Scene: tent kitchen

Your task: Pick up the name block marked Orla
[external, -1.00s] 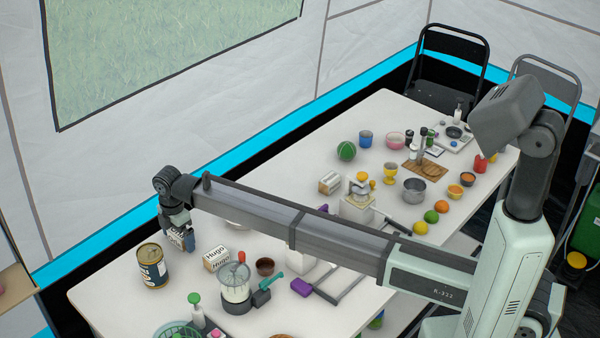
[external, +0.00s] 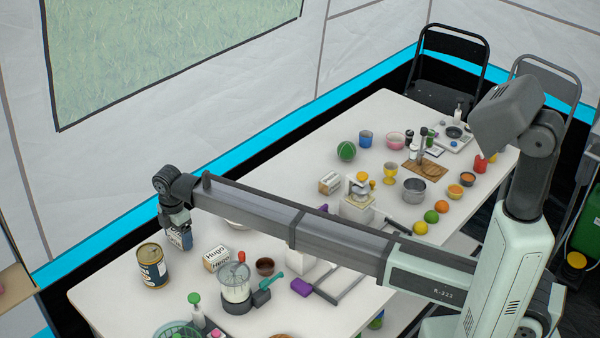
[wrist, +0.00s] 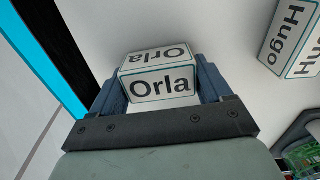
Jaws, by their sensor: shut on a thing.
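The Orla block (wrist: 160,88) is a white block with dark lettering on two visible faces. In the wrist view it sits between the two blue-grey fingers of my gripper (wrist: 163,92), which are shut on its sides. In the external view my gripper (external: 180,240) points down at the table's far left edge, beside a large can. The fingers hide most of the block there, and I cannot tell whether it touches the table.
The Hugo block (external: 216,258) stands right of my gripper; it also shows in the wrist view (wrist: 291,35). The labelled can (external: 152,266) is close on the left. A blender-like jar (external: 237,283) and a dark cup (external: 265,267) stand nearer the front.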

